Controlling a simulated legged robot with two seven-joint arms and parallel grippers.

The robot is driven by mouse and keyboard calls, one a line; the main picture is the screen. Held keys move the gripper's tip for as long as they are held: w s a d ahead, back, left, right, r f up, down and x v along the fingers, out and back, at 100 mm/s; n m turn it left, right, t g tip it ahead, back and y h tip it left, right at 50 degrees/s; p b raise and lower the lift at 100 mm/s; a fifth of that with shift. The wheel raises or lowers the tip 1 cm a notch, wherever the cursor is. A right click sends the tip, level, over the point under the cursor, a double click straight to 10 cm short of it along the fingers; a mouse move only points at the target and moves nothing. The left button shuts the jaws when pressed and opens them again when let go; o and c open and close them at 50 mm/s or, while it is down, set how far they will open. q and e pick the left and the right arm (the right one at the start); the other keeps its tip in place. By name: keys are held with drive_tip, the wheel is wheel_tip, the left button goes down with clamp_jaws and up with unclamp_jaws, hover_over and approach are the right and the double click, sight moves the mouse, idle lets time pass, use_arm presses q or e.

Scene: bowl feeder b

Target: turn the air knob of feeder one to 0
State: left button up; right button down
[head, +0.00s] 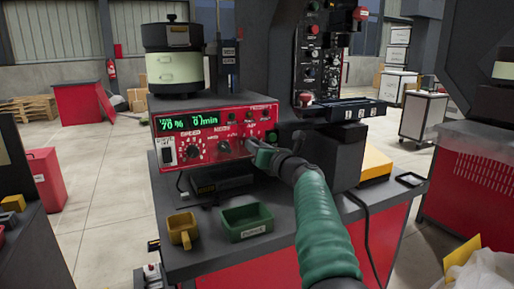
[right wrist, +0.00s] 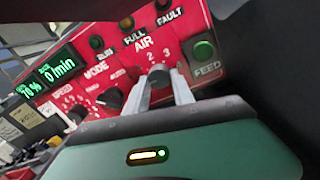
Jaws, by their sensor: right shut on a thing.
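The red control box (head: 200,105) of the feeder stands on the dark bench, its green display reading 70 % and 0/min. The air knob (right wrist: 158,74) is a grey knob under the word AIR in the right wrist view, with the numbers 2 and 3 visible by it; its exact setting cannot be read. My right gripper (head: 254,149) is at the right end of the panel, shut on the air knob, with one finger on each side of it (right wrist: 163,88). In the head view the gripper mostly hides the knob. My left gripper is not in view.
The mode knob (head: 223,147) and speed knob (head: 193,151) sit left of the air knob. A green FEED button (right wrist: 203,50) is close on its right. A green tray (head: 247,232) and a yellow scoop (head: 183,229) stand on the bench in front.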

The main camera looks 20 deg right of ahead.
drive_tip(key=c, duration=1.1)
unclamp_jaws()
drive_tip(key=shift+w+f, duration=0.15)
drive_tip(key=shift+f, duration=0.1)
drive_tip(key=shift+r, duration=0.1)
drive_tip(key=s, duration=0.5)
drive_tip(key=s+d, duration=0.1)
drive_tip(key=s, duration=1.1)
drive_tip(key=shift+d, duration=0.25)
